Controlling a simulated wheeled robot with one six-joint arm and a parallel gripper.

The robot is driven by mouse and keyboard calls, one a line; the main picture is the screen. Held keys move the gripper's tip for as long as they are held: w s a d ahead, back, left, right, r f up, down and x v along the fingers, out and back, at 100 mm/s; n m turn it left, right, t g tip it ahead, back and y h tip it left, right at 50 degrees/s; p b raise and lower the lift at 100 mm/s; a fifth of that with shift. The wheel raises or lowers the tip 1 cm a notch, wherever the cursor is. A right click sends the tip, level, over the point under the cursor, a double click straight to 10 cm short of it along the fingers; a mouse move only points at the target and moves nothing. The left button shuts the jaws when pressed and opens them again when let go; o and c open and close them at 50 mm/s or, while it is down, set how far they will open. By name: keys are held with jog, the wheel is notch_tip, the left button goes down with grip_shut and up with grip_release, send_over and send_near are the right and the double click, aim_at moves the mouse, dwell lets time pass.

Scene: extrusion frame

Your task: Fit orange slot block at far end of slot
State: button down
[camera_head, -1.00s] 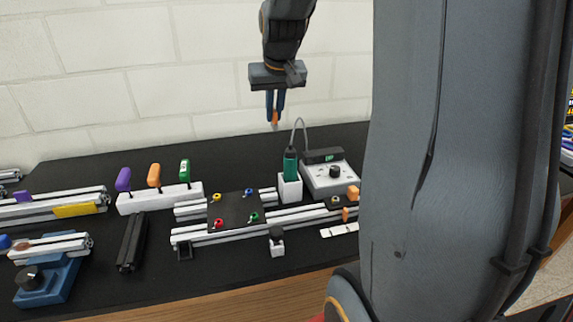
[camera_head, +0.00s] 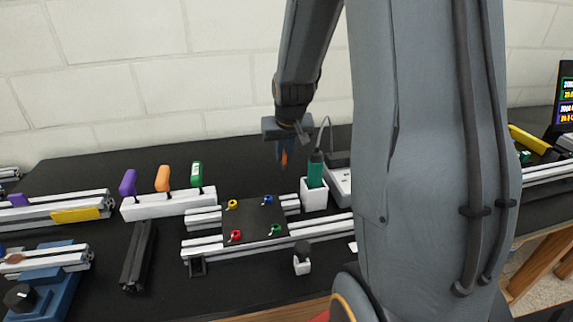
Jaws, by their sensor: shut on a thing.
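My gripper (camera_head: 283,150) hangs above the back of the black table, near the wall. It is shut on a small orange block (camera_head: 284,158), of which only a little shows between the fingertips. The block is in the air, apart from everything below it. Below and in front lies an assembly of silver slotted extrusions (camera_head: 204,251) with a dark plate (camera_head: 262,222) on it. The plate carries yellow, blue, red and green knobs. The right end of the long front extrusion is hidden behind my arm.
A green tool (camera_head: 316,169) stands in a white holder (camera_head: 314,195) just right of the plate, with a grey box partly hidden behind my arm. A white rack (camera_head: 168,203) holds purple, orange and green handles. A black extrusion (camera_head: 139,256) lies at left.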

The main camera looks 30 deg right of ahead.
aim_at(284, 163)
jog(key=shift+f+p, duration=0.4)
jog(key=shift+f, duration=1.7)
jog(key=shift+f, duration=0.15)
jog(key=c, duration=1.8)
grip_release()
jog(key=shift+c, duration=0.2)
